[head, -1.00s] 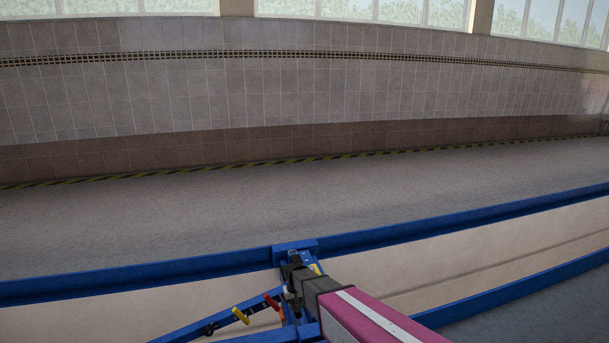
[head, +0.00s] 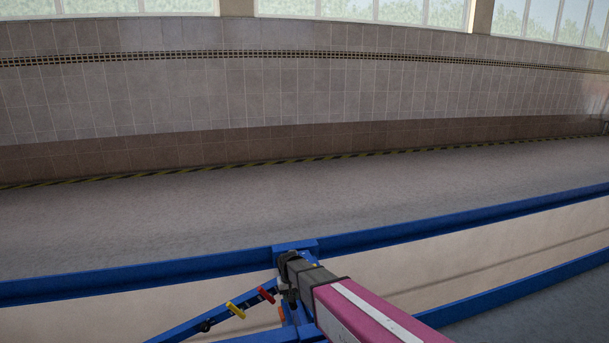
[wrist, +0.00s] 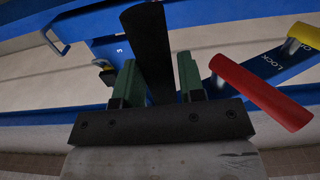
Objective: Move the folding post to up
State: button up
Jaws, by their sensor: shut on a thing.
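My gripper (wrist: 157,82) has two green-padded fingers shut on a black cylindrical grip (wrist: 148,40), which stands between them in the wrist view. In the head view my gripper (head: 289,280) is at the blue cross-piece of the jack, and my wrist hides most of what it holds. A slanting blue bar (head: 180,327) runs down to the left from there. It carries a yellow handle (head: 236,310) and a red handle (head: 267,294). In the wrist view the red handle (wrist: 262,92) lies just right of the fingers, near the word LOCK. I cannot tell which part is the folding post.
Long blue rails (head: 130,278) cross the front, with pale panels (head: 430,272) between them. Grey floor (head: 250,210) lies open beyond, up to a tiled wall (head: 250,90). The red handle is close to the right finger.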

jog(key=shift+s+a+r, duration=0.1)
jog(key=shift+a+r, duration=0.3)
jog(key=shift+r, duration=0.45)
jog(key=shift+s+a+r, duration=0.15)
jog(key=shift+a+r, duration=0.3)
jog(key=shift+r, duration=0.4)
jog(key=shift+s+a+r, duration=0.1)
jog(key=shift+a+r, duration=0.3)
jog(key=shift+r, duration=0.45)
jog(key=shift+r, duration=0.1)
jog(key=shift+o, duration=0.8)
jog(key=s+a+r, duration=0.1)
jog(key=a+r, duration=0.3)
jog(key=r, duration=0.2)
jog(key=shift+r, duration=0.25)
jog(key=shift+s+a+r, duration=0.15)
jog(key=shift+a+r, duration=0.25)
jog(key=shift+r, duration=0.35)
jog(key=shift+s+a+r, duration=0.15)
jog(key=shift+a+r, duration=0.25)
jog(key=shift+r, duration=0.35)
jog(key=shift+c, duration=0.3)
jog(key=shift+r, duration=0.1)
